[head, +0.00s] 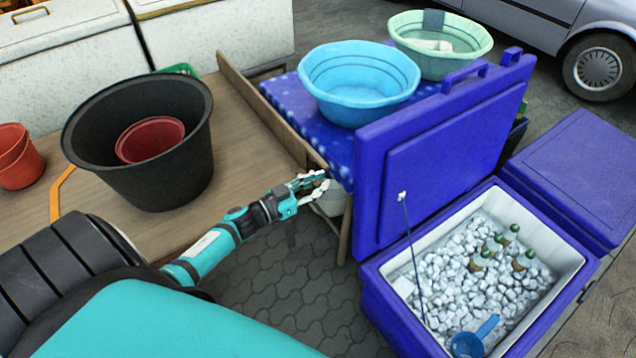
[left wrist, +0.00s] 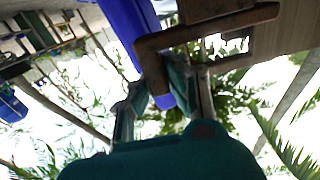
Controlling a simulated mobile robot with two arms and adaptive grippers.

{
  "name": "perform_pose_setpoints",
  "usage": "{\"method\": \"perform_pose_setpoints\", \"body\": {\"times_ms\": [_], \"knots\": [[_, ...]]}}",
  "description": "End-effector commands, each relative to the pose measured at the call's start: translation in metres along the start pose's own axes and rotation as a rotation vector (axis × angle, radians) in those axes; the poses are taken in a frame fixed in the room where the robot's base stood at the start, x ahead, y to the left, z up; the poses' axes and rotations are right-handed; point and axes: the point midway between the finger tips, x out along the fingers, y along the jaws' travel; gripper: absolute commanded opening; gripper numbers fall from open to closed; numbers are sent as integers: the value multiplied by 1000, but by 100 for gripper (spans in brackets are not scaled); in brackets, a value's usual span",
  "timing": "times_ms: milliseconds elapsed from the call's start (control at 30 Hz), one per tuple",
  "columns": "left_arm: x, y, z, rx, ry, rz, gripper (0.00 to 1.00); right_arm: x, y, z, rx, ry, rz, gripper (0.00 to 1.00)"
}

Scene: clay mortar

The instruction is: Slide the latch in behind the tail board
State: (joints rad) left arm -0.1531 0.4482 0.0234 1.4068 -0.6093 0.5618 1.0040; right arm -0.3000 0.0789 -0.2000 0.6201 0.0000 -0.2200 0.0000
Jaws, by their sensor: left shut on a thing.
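The tail board (head: 262,105) is a long brown wooden board standing on edge at the right end of the wooden bed. My left gripper (head: 312,186) reaches to its near end, beside the blue cloth. In the left wrist view my left gripper (left wrist: 170,98) is shut on the latch (left wrist: 205,30), a dark brown bent wooden bar. One leg of the latch comes down between the fingers; its long part runs right, across lighter wood (left wrist: 285,40). Whether the latch is behind the board, I cannot tell. In the head view the fingers and board hide the latch. My right gripper is out of view.
A black tub (head: 85,150) with a red bucket (head: 150,138) stands on the wooden bed (head: 235,150). Right of the board are a blue basin (head: 358,85), a green basin (head: 470,62) and an open blue cooler (head: 400,318) with raised lid (head: 440,140). Paving (head: 285,270) below is clear.

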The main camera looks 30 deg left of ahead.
Motion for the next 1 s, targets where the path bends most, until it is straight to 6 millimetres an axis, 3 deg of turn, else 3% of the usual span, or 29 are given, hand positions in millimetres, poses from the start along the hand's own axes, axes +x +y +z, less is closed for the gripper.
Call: {"method": "perform_pose_setpoints", "body": {"times_ms": [333, 600, 633, 833, 1000], "knots": [[0, -41, 2, 3, -3, -1, 0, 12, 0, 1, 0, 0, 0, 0], [-1, -45, 0, 1, -2, -6, 0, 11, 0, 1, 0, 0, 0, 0], [-1, -45, 0, 1, -2, -6, 13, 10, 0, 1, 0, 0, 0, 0], [0, -44, 0, 1, -1, -4, 39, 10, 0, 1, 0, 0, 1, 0], [0, -43, 0, 1, -1, -2, 40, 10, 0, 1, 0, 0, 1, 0]]}}
